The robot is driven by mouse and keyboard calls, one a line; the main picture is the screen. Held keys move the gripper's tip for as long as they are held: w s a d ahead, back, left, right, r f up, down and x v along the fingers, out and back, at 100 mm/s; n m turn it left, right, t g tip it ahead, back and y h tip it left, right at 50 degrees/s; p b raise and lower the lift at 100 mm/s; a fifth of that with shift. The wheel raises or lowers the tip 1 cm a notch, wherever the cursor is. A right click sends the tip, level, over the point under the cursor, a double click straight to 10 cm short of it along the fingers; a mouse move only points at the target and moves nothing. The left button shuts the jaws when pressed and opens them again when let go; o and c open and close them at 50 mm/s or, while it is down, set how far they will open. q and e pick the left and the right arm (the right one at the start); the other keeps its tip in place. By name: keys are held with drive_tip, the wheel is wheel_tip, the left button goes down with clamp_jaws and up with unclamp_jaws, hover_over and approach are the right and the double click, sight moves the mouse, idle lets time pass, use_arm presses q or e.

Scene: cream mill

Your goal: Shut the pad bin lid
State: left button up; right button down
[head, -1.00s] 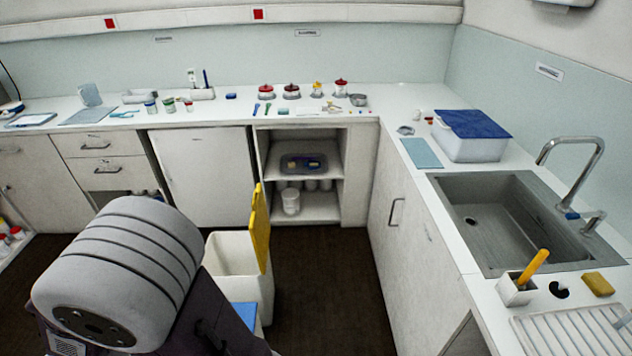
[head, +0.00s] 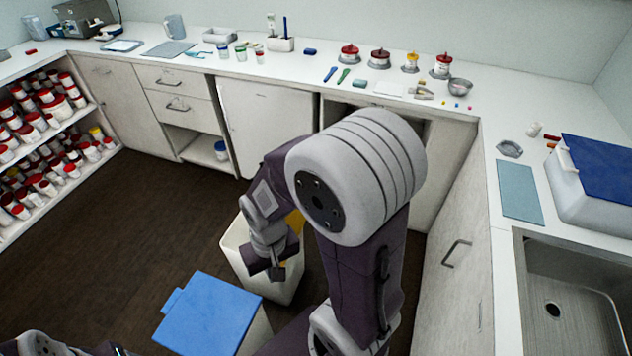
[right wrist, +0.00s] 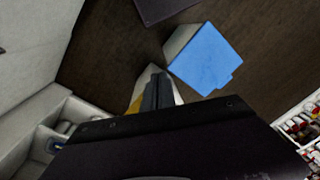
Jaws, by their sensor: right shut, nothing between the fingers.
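A white bin (head: 241,262) stands on the floor with its yellow lid (head: 295,221) raised at its right side; my right arm hides much of both. The right wrist view shows a bit of the yellow lid (right wrist: 135,104) beside my fingers. A second bin with a flat blue lid (head: 210,312), shut, stands in front of it; the blue lid also shows in the right wrist view (right wrist: 206,58). I cannot tell from any label which is the pad bin. My right gripper (head: 277,273) is shut and empty, pointing down over the white bin. My left gripper is out of view.
Cabinets and a counter (head: 330,75) run behind the bins. A counter with a sink (head: 580,300) is on the right. Shelves of red-lidded jars (head: 45,125) stand at the left. The dark floor (head: 130,220) left of the bins is clear.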

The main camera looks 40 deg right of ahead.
drive_tip(key=w+a+r+m+y, duration=0.3)
drive_tip(key=w+a+m, duration=0.1)
drive_tip(key=a+m, duration=0.25)
drive_tip(key=w+d+r+m+t+y+b, duration=0.1)
drive_tip(key=w+d+m+t+y+b, duration=0.3)
drive_tip(key=w+d+m, duration=0.6)
drive_tip(key=w+d+f+m+t+b, duration=0.1)
drive_tip(key=w+d+m+t, duration=0.1)
drive_tip(key=d+m, duration=0.35)
drive_tip(key=w+d+f+m+t+b, duration=0.1)
drive_tip(key=w+d+m, duration=0.15)
drive_tip(key=d, duration=0.55)
drive_tip(key=s+d+f+m+t+h, duration=0.1)
drive_tip(key=s+d+f+m+t, duration=0.2)
drive_tip(key=d, duration=0.4)
drive_tip(key=s+d+f+m+h, duration=0.1)
drive_tip(key=s+d+f, duration=0.1)
drive_tip(key=s+d, duration=0.3)
use_arm(q)
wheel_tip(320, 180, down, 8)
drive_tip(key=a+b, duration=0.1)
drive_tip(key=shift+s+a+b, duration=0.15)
drive_tip(key=shift+b, duration=0.15)
use_arm(e)
drive_tip(key=w+d+r+x, duration=0.1)
drive_tip(key=x, duration=1.3)
drive_tip(key=shift+r, duration=0.15)
